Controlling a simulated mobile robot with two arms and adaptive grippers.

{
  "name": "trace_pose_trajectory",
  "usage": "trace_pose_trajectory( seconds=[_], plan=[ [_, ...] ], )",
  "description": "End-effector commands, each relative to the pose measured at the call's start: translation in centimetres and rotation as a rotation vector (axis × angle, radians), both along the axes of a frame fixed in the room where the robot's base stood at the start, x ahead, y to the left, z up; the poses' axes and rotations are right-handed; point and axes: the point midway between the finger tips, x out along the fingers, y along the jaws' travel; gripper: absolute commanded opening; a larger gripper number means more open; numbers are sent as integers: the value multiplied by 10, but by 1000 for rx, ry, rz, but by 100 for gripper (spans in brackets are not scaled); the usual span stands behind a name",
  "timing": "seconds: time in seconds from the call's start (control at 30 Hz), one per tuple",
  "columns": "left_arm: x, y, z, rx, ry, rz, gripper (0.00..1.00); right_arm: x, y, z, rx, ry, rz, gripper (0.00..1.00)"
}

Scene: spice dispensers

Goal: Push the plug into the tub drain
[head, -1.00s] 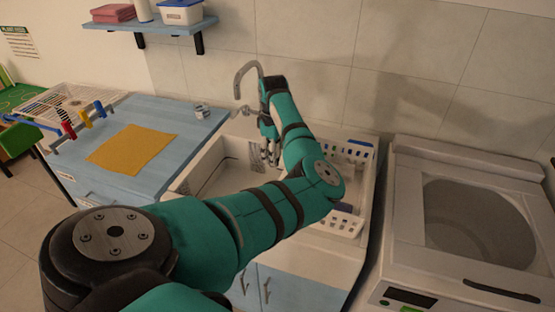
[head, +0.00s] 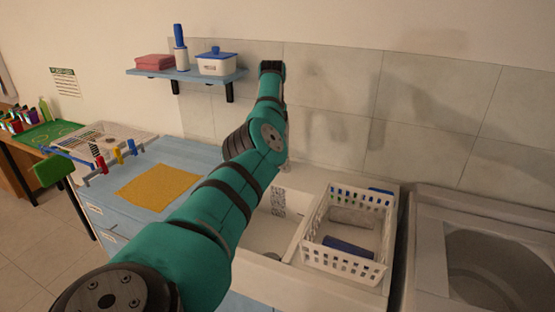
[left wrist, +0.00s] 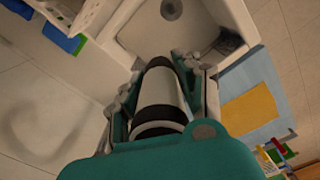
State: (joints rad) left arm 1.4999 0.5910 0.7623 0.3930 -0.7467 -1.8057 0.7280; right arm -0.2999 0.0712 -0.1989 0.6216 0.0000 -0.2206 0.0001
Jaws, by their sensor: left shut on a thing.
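The white tub (head: 262,228) lies under and to the right of my left arm in the head view. Its round grey drain (left wrist: 171,9) shows at the top of the left wrist view, open to sight. My left gripper (left wrist: 160,72) is shut on a banded black-and-white cylinder (left wrist: 165,97), with fingers on both sides of it. I cannot tell whether this is the plug. It points toward the tub, apart from the drain. In the head view my left arm reaches up to the tiled wall and hides its gripper. My right gripper is not in view.
A white basket (head: 345,262) with dark and grey items sits at the tub's right. A blue counter (head: 200,158) with a yellow cloth (head: 158,187) is left. A shelf (head: 190,76) holds a bottle and a box near my raised arm. A washer (head: 432,250) stands right.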

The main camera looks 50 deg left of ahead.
Motion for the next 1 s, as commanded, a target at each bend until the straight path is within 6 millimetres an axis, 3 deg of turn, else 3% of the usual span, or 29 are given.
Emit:
trace_pose_trajectory(
  seconds=[0.13,0.43,1.0],
  plan=[
    [0,5,7,-1,0,-31,1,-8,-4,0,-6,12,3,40],
    [0,7,11,-1,-1,-66,1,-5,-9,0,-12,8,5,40],
    [4,3,0,-1,1,-128,1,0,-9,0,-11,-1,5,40]
  ],
)
